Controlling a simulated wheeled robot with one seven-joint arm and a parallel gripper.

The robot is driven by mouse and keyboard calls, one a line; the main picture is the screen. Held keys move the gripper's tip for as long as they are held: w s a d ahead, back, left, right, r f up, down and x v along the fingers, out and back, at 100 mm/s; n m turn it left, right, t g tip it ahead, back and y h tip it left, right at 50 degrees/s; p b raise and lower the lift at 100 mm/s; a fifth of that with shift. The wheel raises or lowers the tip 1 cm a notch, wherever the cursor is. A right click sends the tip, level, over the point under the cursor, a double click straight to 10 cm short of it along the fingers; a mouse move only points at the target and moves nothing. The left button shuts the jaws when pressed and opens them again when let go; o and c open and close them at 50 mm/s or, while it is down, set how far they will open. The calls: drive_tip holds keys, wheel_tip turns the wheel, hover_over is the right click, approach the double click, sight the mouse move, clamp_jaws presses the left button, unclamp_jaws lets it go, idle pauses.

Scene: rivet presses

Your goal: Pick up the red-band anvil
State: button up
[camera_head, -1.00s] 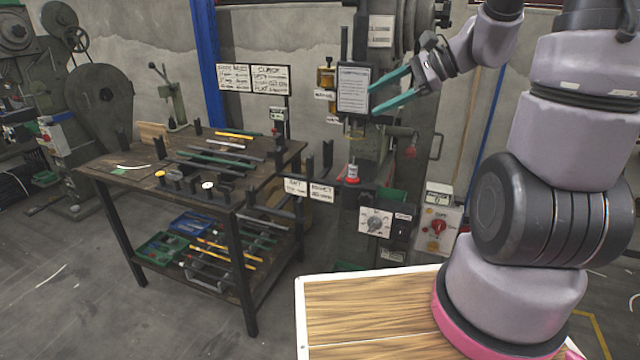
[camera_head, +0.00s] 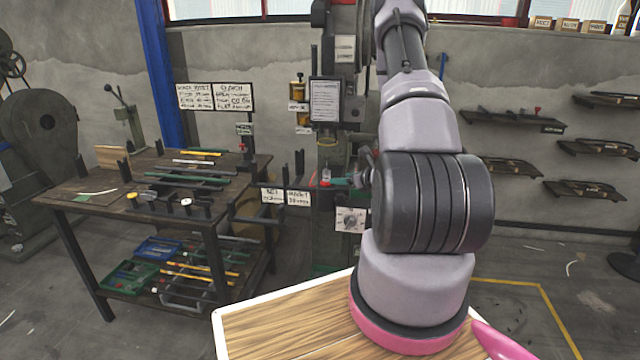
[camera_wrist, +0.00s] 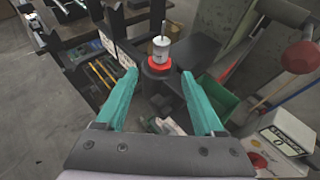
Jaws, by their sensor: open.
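The red-band anvil (camera_wrist: 160,49) is a small pale upright cylinder with a thin pin on top. A red ring (camera_wrist: 159,67) shows at its foot, on a dark round seat of the press. In the head view the anvil (camera_head: 326,173) looks small, just left of the teal fingertips. My gripper (camera_wrist: 159,74) is open and empty, its two teal fingers spread to either side of the anvil's line. The anvil appears just beyond the fingertips, centred between them; I cannot tell the exact gap. My gripper (camera_head: 338,182) is partly hidden behind my arm in the head view.
A lever with a red ball (camera_wrist: 301,57) and a white control box (camera_wrist: 284,136) are to the right in the wrist view. A green bin (camera_wrist: 217,98) lies below. A dark workbench (camera_head: 95,190) with rods and tools stands left of the press.

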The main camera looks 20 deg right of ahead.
sight(329, 176)
drive_tip(key=x, duration=1)
drive_tip(key=shift+w+r, duration=0.2)
drive_tip(key=shift+w, duration=0.15)
clamp_jaws()
